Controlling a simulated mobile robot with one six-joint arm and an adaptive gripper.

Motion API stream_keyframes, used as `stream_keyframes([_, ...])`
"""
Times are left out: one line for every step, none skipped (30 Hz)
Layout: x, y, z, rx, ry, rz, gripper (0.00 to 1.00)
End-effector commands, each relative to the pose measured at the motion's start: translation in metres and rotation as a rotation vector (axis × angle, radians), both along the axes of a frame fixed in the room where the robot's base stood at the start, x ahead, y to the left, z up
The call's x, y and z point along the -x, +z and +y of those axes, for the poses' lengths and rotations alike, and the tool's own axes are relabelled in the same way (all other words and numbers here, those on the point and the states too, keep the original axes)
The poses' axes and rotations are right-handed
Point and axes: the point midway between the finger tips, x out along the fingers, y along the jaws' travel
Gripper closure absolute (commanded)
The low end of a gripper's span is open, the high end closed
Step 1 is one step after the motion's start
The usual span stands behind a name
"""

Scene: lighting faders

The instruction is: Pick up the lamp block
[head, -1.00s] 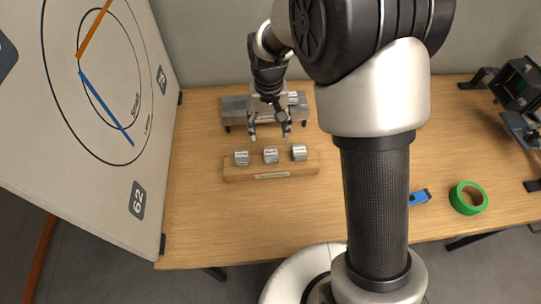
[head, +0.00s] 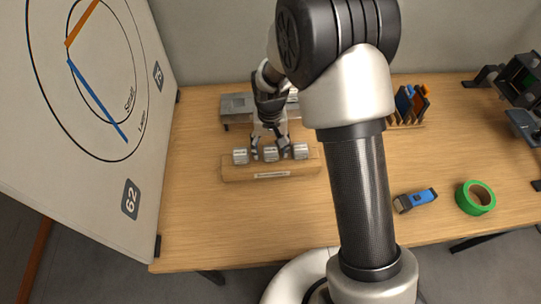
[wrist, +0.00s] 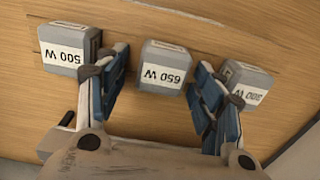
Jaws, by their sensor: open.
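Three grey lamp blocks stand in a row on a wooden rack (head: 231,174).
A grey device (head: 237,104) stands behind the rack. To the right are a blue-and-black tool (head: 415,200), a green tape roll (head: 475,197) and a small rack of coloured sheets (head: 411,104). A large white board (head: 95,190) stands at left.

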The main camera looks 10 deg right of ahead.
Motion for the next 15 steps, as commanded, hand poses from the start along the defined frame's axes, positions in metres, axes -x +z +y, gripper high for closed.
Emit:
stream_keyframes([-0.0003, 0.0011, 0.0002, 0.000, 0.000, -0.001, 0.38])
stream_keyframes([-0.0003, 0.0013, 0.0002, 0.000, 0.000, -0.001, 0.38])
stream_keyframes([-0.0003, 0.0014, 0.0002, 0.000, 0.000, -0.001, 0.38])
stream_keyframes([-0.0003, 0.0014, 0.0002, 0.000, 0.000, -0.001, 0.40])
stream_keyframes([-0.0003, 0.0014, 0.0002, 0.000, 0.000, -0.001, 0.42])
stream_keyframes([-0.0002, 0.0015, 0.0002, 0.000, 0.000, -0.001, 0.45])
stream_keyframes([-0.0002, 0.0015, 0.0002, 0.000, 0.000, -0.001, 0.47])
stream_keyframes([-0.0002, 0.0015, 0.0002, 0.000, 0.000, -0.001, 0.49])
stream_keyframes([-0.0002, 0.0015, 0.0002, 0.000, 0.000, -0.001, 0.52])
stream_keyframes([-0.0003, 0.0015, 0.0002, 0.000, 0.000, -0.001, 0.54])
stream_keyframes([-0.0003, 0.0015, 0.0002, 0.000, 0.000, -0.001, 0.56])
stream_keyframes([-0.0003, 0.0016, 0.0002, 0.000, 0.000, -0.001, 0.58])
stream_keyframes([-0.0003, 0.0016, 0.0002, 0.000, 0.000, -0.001, 0.60])
stream_keyframes([-0.0003, 0.0016, 0.0002, 0.000, 0.000, -0.001, 0.62])
stream_keyframes([-0.0003, 0.0016, 0.0002, 0.000, 0.000, -0.001, 0.65])
